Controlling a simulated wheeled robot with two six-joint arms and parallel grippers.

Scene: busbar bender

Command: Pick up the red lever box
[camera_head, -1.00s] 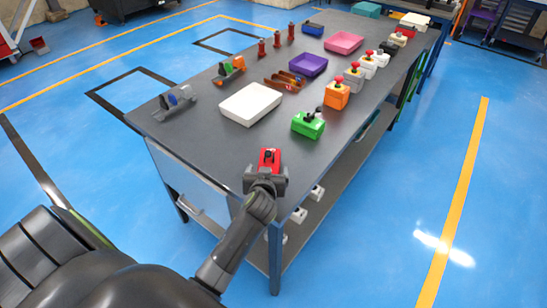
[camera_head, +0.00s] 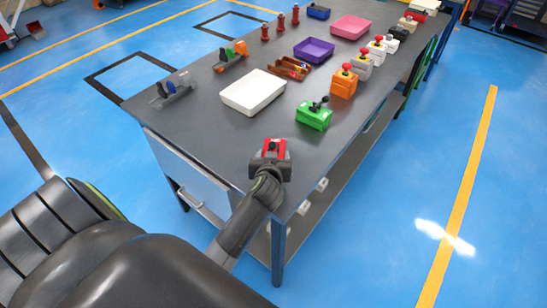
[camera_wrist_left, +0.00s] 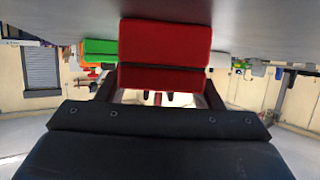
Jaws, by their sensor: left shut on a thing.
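The red lever box (camera_head: 268,146) is at the near corner of the dark workbench, with a black lever on its top. My left gripper (camera_head: 271,162) is shut on it, with its fingers on either side. In the left wrist view the red box (camera_wrist_left: 165,45) fills the space between the dark fingers of the gripper (camera_wrist_left: 160,88). I cannot tell whether the box is clear of the bench top. My right gripper is not in view.
On the workbench (camera_head: 205,130), a green lever box (camera_head: 314,116) and a white tray (camera_head: 253,92) stand beyond my gripper. An orange button box (camera_head: 343,82) and a purple tray (camera_head: 314,50) are farther back. Bare bench top lies left of the gripper.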

